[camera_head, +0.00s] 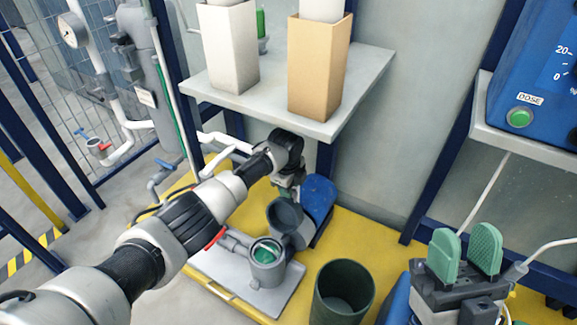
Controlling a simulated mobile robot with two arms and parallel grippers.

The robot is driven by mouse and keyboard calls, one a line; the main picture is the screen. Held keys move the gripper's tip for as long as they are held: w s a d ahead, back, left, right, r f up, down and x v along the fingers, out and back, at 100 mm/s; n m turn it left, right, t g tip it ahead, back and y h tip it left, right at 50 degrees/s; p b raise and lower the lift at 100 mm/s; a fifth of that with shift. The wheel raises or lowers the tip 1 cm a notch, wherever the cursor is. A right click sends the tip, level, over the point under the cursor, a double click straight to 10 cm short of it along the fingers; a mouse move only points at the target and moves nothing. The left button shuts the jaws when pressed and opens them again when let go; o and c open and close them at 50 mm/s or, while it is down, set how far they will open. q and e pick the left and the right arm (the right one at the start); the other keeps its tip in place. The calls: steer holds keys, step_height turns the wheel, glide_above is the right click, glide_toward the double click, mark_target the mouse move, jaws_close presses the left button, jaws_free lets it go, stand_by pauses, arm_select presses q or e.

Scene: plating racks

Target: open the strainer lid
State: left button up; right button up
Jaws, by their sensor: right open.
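The strainer is a grey round housing (268,270) on a pale plate. Its mouth is uncovered, with a green rim or basket visible inside. A dark grey round part, apparently the strainer lid (285,215), stands tilted up behind the mouth. My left gripper (290,192) points down just behind the top of that part. Its fingers are mostly hidden, so I cannot tell whether they touch it or are open. My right gripper (466,252) is at the lower right, its green finger pads apart and nothing between them, well away from the strainer.
A dark green bin (343,292) stands between the strainer and my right gripper. A blue object (319,197) is close behind the lid. A shelf (290,100) with white and tan boxes hangs above. A blue dosing unit (535,75) is at upper right. Pipes are at left.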

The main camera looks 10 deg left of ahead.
mark_target(288, 200)
arm_select(q)
steer(key=r+p, duration=0.1)
steer(key=r, duration=0.1)
steer(key=r+p, duration=0.1)
steer(key=r, duration=0.1)
steer(key=shift+s+a, duration=0.1)
steer(key=shift+s, duration=0.1)
steer(key=shift+s+r+p, duration=0.15)
steer(key=shift+r+p, duration=0.35)
steer(key=shift+r, duration=0.65)
steer(key=shift+s+r+p, duration=0.15)
steer(key=shift+r+p, duration=0.3)
steer(key=shift+r, duration=0.7)
arm_select(e)
steer(key=w+f+g+h, duration=0.4)
steer(key=w+f+g, duration=0.2)
steer(key=f+g, duration=0.3)
steer(key=shift+w+f+g, duration=0.3)
steer(key=shift+w+g, duration=0.05)
steer(key=shift+g, duration=0.75)
